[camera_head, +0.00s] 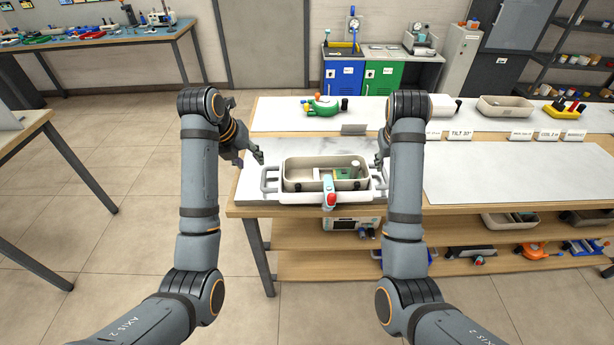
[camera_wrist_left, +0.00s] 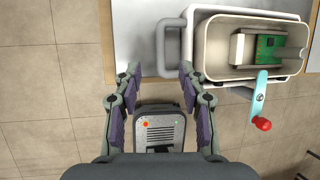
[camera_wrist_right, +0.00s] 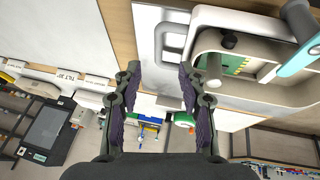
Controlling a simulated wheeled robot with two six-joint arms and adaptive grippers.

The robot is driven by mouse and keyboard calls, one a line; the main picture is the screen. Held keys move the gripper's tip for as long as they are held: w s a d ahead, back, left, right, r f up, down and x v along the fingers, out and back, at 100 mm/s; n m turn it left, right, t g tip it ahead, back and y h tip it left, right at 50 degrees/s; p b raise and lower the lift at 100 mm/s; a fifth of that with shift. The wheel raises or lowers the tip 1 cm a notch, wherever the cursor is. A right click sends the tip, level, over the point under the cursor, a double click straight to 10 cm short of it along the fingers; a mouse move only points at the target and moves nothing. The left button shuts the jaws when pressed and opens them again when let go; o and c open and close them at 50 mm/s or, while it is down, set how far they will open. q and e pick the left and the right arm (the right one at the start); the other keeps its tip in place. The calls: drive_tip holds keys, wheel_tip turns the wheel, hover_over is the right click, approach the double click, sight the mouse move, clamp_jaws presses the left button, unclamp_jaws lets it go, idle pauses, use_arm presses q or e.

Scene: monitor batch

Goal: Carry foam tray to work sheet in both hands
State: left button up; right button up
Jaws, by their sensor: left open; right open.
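The foam tray, a white tray with a looped handle at each end (camera_head: 287,196), sits on a grey-white sheet at the front left of the bench. A beige bin (camera_head: 291,171) in it holds a green circuit board (camera_head: 341,173). My left gripper (camera_head: 255,157) is open near the left handle (camera_wrist_left: 161,48), which appears beyond its fingertips in the left wrist view. My right gripper (camera_wrist_right: 159,75) is open and empty near the right handle (camera_wrist_right: 163,42); my forearm partly hides it in the head view. The likely work sheet (camera_head: 500,170) lies pale and bare to the right.
A teal lever with a red knob (camera_head: 330,199) stands at the tray's front. Behind are a green tool (camera_head: 322,106), label cards including a TILT card (camera_head: 460,134), and a beige bin (camera_head: 506,106). The bench's front edge runs close below the tray.

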sight(263, 175)
use_arm(q)
drive_tip(key=x, duration=1)
drive_tip(key=shift+w+d+f, duration=0.15)
drive_tip(key=shift+f, duration=0.1)
use_arm(e)
drive_tip(key=x, duration=1)
drive_tip(key=shift+w+d+f, duration=0.1)
drive_tip(key=shift+d+f, duration=0.15)
drive_tip(key=shift+f, duration=0.05)
use_arm(q)
clamp_jaws()
use_arm(e)
clamp_jaws()
